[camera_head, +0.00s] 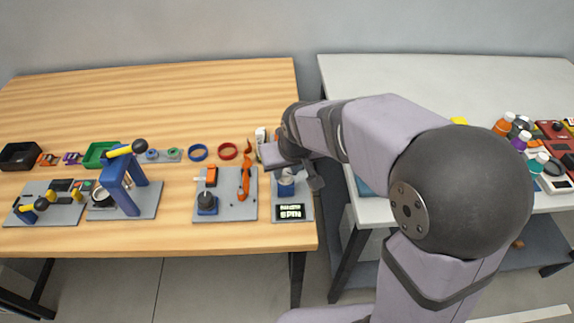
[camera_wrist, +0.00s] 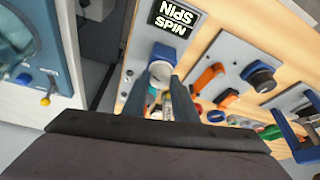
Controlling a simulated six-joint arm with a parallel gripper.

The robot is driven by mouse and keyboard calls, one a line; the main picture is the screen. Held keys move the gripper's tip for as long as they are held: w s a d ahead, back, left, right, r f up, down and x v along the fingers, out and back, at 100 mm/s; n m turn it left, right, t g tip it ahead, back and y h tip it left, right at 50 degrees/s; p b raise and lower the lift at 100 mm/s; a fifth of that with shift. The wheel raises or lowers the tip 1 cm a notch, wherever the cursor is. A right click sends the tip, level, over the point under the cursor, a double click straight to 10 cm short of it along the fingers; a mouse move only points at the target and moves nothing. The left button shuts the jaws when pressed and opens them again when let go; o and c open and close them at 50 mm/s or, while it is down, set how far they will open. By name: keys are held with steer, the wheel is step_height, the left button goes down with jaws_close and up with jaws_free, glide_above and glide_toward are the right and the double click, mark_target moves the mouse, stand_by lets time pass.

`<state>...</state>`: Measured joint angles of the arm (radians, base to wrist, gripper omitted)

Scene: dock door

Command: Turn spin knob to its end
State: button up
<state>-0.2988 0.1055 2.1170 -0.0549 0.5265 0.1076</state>
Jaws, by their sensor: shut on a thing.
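The spin knob stands on a small grey plate (camera_head: 279,204) at the right end of the wooden table, behind a black label (camera_head: 290,212) reading SPIN. The knob (camera_head: 286,188) has a blue base and a pale top, and my gripper partly hides it from above. In the wrist view the pale knob (camera_wrist: 161,70) sits between the two dark fingers of my gripper (camera_wrist: 160,82), which is shut on it. How far the knob is turned cannot be told.
A grey board (camera_head: 235,211) with an orange handle (camera_head: 244,180) and a dark knob (camera_head: 207,202) lies close left. A blue frame (camera_head: 121,186) stands farther left. A gap separates the wooden table from the white table (camera_head: 400,75) at right.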

steer(key=m+b, duration=0.1)
steer(key=m+h+b, duration=0.1)
steer(key=m, duration=0.1)
steer(key=m+h+b, duration=0.1)
steer(key=m, duration=0.1)
steer(key=shift+a+f, duration=0.2)
steer(key=shift+a, duration=0.05)
steer(key=shift+a+r+m+g+h+b, duration=0.15)
steer(key=shift+m+h+b, duration=0.35)
steer(key=shift+m, duration=0.65)
steer(key=shift+d+m+g+h+b, duration=0.1)
steer(key=shift+m+g+h+b, duration=0.2)
steer(key=shift+m+b, duration=0.6)
steer(key=shift+m, duration=0.35)
steer(key=o, duration=1)
steer(key=shift+o, duration=0.2)
steer(key=v, duration=0.7)
steer(key=shift+r, duration=0.15)
